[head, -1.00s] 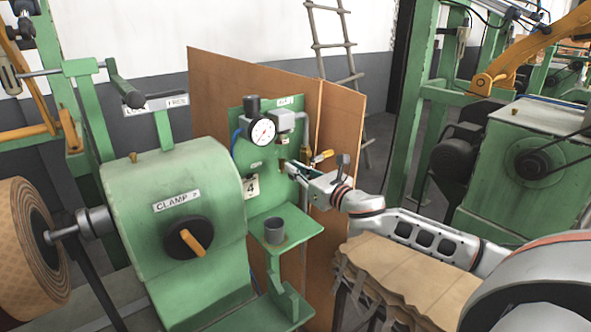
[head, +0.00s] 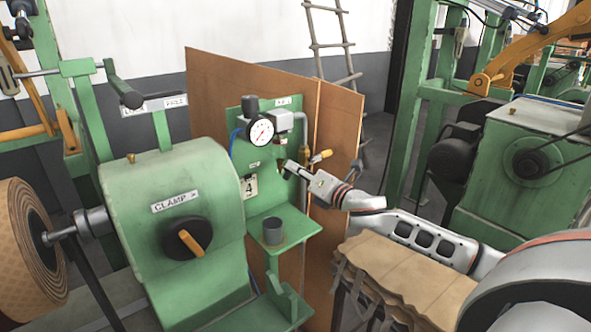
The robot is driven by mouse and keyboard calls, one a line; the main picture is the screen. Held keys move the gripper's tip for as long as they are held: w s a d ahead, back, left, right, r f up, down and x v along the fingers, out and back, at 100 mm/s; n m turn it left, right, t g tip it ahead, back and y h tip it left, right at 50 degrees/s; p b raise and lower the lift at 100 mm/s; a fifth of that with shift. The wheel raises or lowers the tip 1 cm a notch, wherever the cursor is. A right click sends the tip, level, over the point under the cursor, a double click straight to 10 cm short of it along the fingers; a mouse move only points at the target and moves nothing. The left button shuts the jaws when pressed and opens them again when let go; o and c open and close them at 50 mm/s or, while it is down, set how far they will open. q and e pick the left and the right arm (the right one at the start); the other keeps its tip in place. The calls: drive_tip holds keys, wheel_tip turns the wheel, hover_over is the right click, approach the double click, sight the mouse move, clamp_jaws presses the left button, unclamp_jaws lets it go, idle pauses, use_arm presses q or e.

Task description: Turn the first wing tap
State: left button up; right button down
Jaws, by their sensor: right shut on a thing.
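My right gripper (head: 289,168) reaches in from the right to the green upright panel (head: 266,195), below and right of the round gauge. Its jaws are closed on a small part at the panel face, which fits the first wing tap. The jaws largely hide that part, so its wing angle cannot be told. The gripper body looks turned about its long axis. My left gripper does not show.
A white-faced gauge (head: 260,131) is at the panel's top. A dark cup (head: 273,231) stands on the green shelf below the gripper. The green clamp housing (head: 170,190) is at left, and a padded brown stack (head: 400,275) lies under my right arm.

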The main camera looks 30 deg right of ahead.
drive_tip(key=shift+d+f+m, duration=0.1)
drive_tip(key=shift+f+m, duration=0.1)
drive_tip(key=shift+m, duration=1.45)
drive_tip(key=shift+d+f+m, duration=0.1)
drive_tip(key=shift+f+m, duration=0.05)
drive_tip(key=shift+m, duration=1.45)
drive_tip(key=shift+d+f+m, duration=0.1)
drive_tip(key=shift+f+m, duration=0.1)
drive_tip(key=shift+m, duration=1.45)
drive_tip(key=c, duration=2.1)
unclamp_jaws()
drive_tip(key=shift+c, duration=0.2)
drive_tip(key=s, duration=1.2)
drive_tip(key=shift+d, duration=0.45)
drive_tip(key=shift+f, duration=0.1)
